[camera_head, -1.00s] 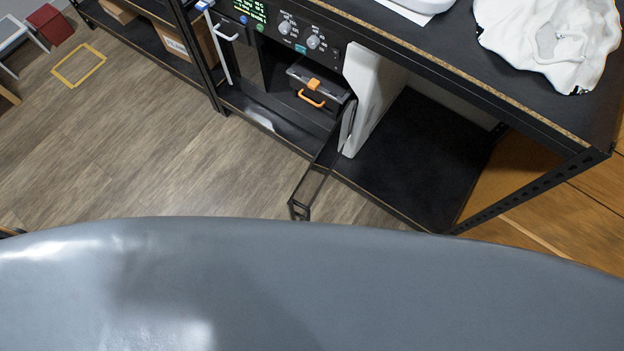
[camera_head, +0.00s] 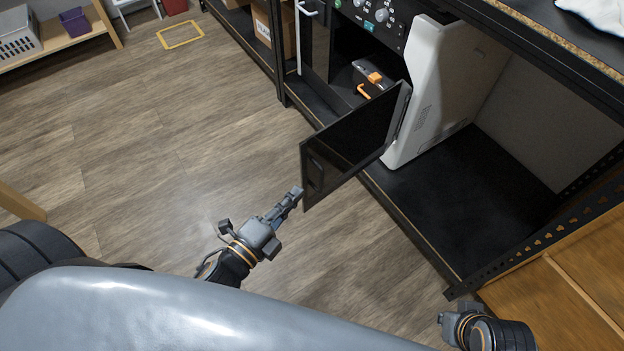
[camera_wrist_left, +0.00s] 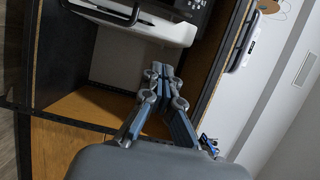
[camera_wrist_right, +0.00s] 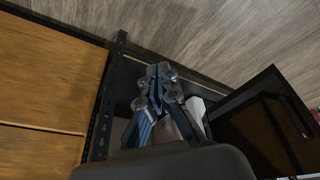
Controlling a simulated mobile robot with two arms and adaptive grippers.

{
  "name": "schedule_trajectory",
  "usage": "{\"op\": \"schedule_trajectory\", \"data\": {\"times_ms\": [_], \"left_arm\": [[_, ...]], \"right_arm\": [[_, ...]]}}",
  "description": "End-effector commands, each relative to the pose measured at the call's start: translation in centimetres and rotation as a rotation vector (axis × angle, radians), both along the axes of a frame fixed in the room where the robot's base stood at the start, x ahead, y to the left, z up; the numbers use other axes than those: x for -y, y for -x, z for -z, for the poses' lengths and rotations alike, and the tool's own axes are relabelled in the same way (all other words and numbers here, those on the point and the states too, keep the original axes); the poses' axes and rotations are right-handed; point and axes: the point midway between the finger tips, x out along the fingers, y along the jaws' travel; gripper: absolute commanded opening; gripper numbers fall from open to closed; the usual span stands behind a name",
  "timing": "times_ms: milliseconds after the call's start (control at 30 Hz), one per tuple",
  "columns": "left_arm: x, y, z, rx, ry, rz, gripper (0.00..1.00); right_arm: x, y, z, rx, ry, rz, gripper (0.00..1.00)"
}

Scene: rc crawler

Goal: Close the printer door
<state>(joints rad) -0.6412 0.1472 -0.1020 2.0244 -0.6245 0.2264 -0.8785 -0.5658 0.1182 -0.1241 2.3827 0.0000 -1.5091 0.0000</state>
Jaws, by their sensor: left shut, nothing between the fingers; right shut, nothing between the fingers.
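The door also shows at the right of the right wrist view (camera_wrist_right: 268,125). My left gripper (camera_head: 297,192) is shut and empty. Its tips are beside the door's free edge in the head view; I cannot tell whether they touch. My right gripper (camera_head: 443,320) is low at the right, near the shelf's front corner, and its closed, empty fingers show in the right wrist view (camera_wrist_right: 158,78).
A white panel-like body (camera_head: 440,85) stands right of the printer opening. A box with an orange handle (camera_head: 372,80) sits inside. The black lower shelf (camera_head: 470,190) is bare at the right. Open wooden floor (camera_head: 170,150) lies left of the door.

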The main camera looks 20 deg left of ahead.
Motion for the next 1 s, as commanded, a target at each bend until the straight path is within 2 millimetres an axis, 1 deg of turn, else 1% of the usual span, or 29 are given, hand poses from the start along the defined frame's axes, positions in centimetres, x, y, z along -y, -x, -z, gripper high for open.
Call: {"op": "schedule_trajectory", "data": {"times_ms": [133,267,533,633,667,700,800,1000], "left_arm": [[0.3,-0.5,-0.9,0.034,-0.023,0.009,0.00],[0.8,-2.2,-1.1,0.038,-0.023,0.009,0.00],[2.6,-7.7,-1.1,0.036,-0.020,0.009,0.00],[3.2,-9.6,-1.0,0.035,-0.019,0.009,0.00],[3.1,-10.0,-0.9,0.032,-0.022,0.008,0.00],[2.2,-10.2,-0.8,0.030,-0.026,0.007,0.00],[1.0,-10.9,-0.8,0.029,-0.022,0.007,0.00],[-0.1,-11.6,-0.9,0.029,-0.020,0.007,0.00]], "right_arm": [[0.1,0.3,-0.7,0.004,0.000,0.001,0.00],[0.1,0.3,-1.0,0.005,0.000,0.001,0.00],[0.1,0.7,-2.0,0.012,0.000,0.001,0.00],[0.1,0.7,-1.9,0.011,0.000,0.001,0.00],[0.1,0.7,-2.0,0.011,0.000,0.001,0.00],[0.1,0.7,-1.9,0.011,0.000,0.001,0.00],[0.2,0.8,-1.8,0.010,0.001,0.002,0.00],[0.1,0.7,-1.7,0.011,0.000,0.001,0.00]]}}
